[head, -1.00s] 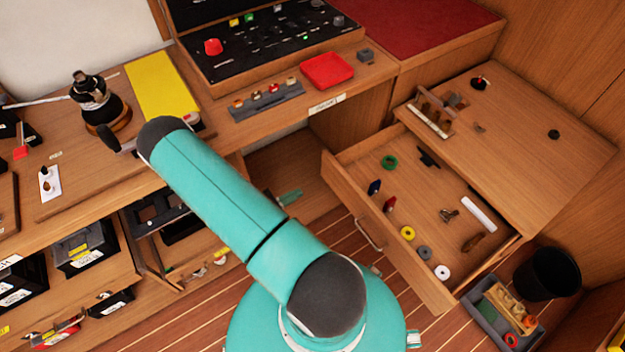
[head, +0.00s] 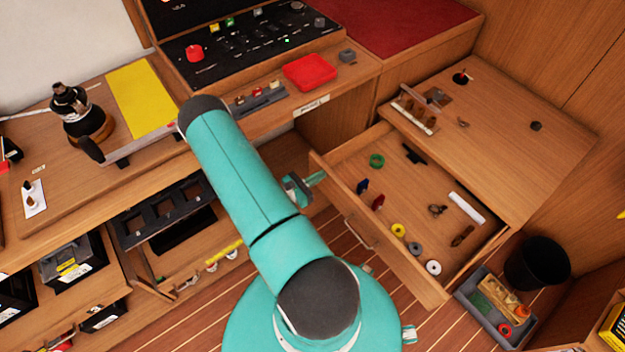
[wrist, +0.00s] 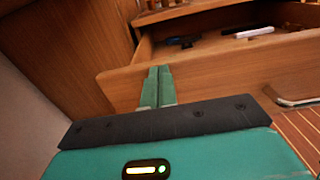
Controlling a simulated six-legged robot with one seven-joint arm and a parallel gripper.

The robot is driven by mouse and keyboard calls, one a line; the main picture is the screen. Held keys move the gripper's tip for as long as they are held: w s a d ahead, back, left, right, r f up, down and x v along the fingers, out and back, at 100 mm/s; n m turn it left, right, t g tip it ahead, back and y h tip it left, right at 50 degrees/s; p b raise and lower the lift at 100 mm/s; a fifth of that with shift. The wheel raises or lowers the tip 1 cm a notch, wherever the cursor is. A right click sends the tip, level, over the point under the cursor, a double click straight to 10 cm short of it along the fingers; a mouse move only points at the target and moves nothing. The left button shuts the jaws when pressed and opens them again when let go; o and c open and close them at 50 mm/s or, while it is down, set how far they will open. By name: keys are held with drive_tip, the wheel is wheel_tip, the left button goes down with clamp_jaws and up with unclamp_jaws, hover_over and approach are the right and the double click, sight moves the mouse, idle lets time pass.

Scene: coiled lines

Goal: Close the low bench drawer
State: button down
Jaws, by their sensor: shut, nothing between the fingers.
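The low bench drawer (head: 330,176) is pulled out from under the wooden bench top at the right in the head view. Its front panel also shows in the wrist view (wrist: 215,82), with a metal handle (wrist: 298,101) to the right of the fingers. My gripper (head: 318,177) is shut and empty, at the outer face of the drawer front near its far left end. In the wrist view my gripper's green fingertips (wrist: 158,70) overlap the panel's left part. I cannot tell whether they touch it.
The drawer holds a green ring (head: 377,160), a white roll (head: 466,207) and several small items. A black bin (head: 537,263) and a grey tray (head: 480,308) stand on the floor right of the drawer. An open left drawer (head: 165,268) lies beside my arm.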

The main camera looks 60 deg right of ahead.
drive_tip(key=shift+d, duration=0.15)
drive_tip(key=x, duration=2.8)
drive_tip(key=shift+s, duration=0.1)
